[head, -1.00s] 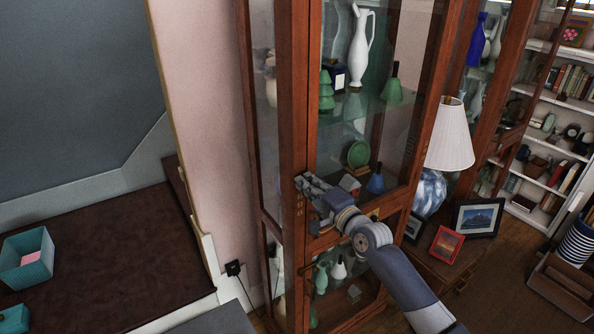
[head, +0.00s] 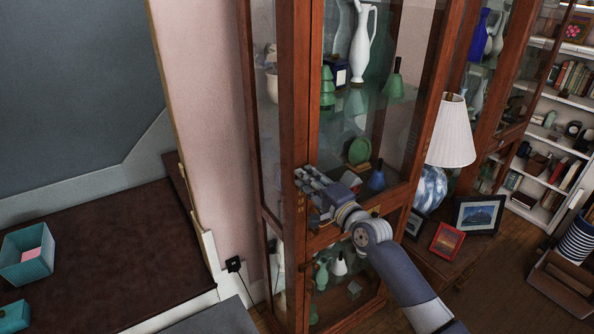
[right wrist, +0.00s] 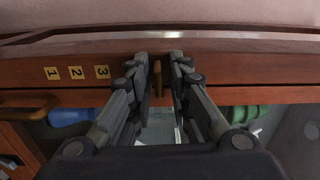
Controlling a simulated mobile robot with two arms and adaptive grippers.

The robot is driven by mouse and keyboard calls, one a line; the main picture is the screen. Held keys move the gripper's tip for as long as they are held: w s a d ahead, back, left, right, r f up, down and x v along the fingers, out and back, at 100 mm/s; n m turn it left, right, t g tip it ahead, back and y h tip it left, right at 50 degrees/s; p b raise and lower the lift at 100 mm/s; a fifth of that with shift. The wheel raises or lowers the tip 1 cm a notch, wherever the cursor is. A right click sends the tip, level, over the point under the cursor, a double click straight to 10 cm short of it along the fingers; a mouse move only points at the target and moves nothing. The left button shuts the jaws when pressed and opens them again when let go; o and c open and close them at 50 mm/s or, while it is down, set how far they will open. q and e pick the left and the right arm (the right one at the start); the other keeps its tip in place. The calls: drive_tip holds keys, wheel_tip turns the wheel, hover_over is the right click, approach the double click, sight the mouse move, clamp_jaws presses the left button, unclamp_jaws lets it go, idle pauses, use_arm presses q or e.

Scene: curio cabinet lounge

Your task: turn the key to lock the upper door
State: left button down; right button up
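The tall wooden cabinet has a glazed upper door (head: 318,90), which looks closed. A small brass key (right wrist: 157,78) stands out from the wooden frame in the right wrist view. My right gripper (head: 306,180) is at the door's lower left edge in the head view and hides the key there. In the right wrist view its two fingers (right wrist: 159,60) are apart, one on each side of the key. Gaps show beside the key, so it does not look gripped. Labels 1, 2 and 3 (right wrist: 77,73) are on the frame beside it. My left gripper is out of view.
Vases, including a white jug (head: 363,45), stand behind the cabinet glass. A white-shaded lamp (head: 450,135) and picture frames (head: 478,216) stand close on the right. A brass handle (right wrist: 30,106) sticks out left of my fingers. A teal box (head: 27,256) is far left.

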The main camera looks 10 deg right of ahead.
drive_tip(key=o, duration=0.5)
drive_tip(key=shift+o, duration=0.2)
drive_tip(key=shift+s, duration=0.1)
